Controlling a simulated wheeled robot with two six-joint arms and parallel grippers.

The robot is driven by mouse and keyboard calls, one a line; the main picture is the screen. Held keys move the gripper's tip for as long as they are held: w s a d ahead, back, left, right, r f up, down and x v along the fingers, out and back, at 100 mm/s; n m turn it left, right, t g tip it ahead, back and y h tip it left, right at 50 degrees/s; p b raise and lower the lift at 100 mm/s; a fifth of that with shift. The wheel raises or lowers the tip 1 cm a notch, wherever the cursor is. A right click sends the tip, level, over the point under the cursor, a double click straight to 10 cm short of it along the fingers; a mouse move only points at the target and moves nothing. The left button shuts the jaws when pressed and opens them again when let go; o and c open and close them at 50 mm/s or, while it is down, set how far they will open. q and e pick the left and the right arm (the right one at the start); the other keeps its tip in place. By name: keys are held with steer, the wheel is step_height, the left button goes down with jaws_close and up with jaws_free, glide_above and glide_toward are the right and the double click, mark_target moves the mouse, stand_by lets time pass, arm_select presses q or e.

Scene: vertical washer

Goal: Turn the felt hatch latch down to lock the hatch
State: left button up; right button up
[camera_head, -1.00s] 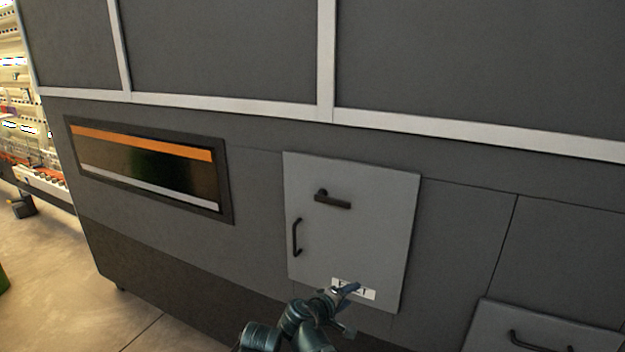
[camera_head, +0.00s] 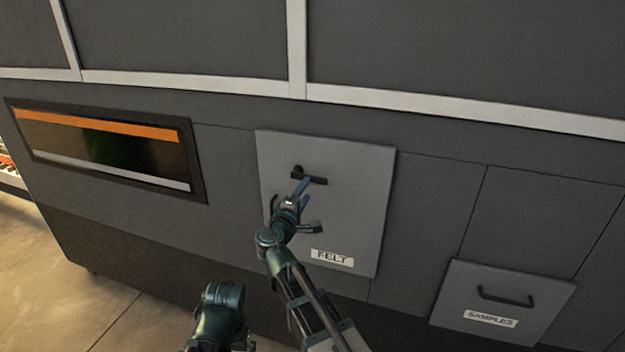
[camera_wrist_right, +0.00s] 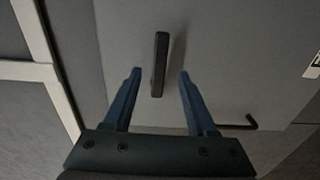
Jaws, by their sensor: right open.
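The felt hatch (camera_head: 350,190) is a light grey panel with a label (camera_head: 332,257) near its bottom edge. Its dark latch (camera_head: 318,180) lies roughly horizontal, pivot at the left end, in the hatch's upper part. My right gripper (camera_head: 302,187) is at the latch, its blue fingers overlapping the latch bar in the head view. In the right wrist view the open fingers (camera_wrist_right: 158,75) stand on either side of the latch bar (camera_wrist_right: 160,64), with gaps on both sides. I cannot tell the remaining depth. My left gripper is not in view.
The hatch's handle (camera_wrist_right: 240,124) shows behind the right finger in the wrist view. A samples drawer (camera_head: 500,300) with a dark handle is at the lower right. A window with an orange stripe (camera_head: 100,150) is on the left. The machine face around the hatch is flat.

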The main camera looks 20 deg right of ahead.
mark_target(313, 180)
steer(key=x, duration=0.7)
steer(key=shift+w+d, duration=0.2)
steer(key=shift+w, duration=0.05)
jaws_close()
stand_by(1.1)
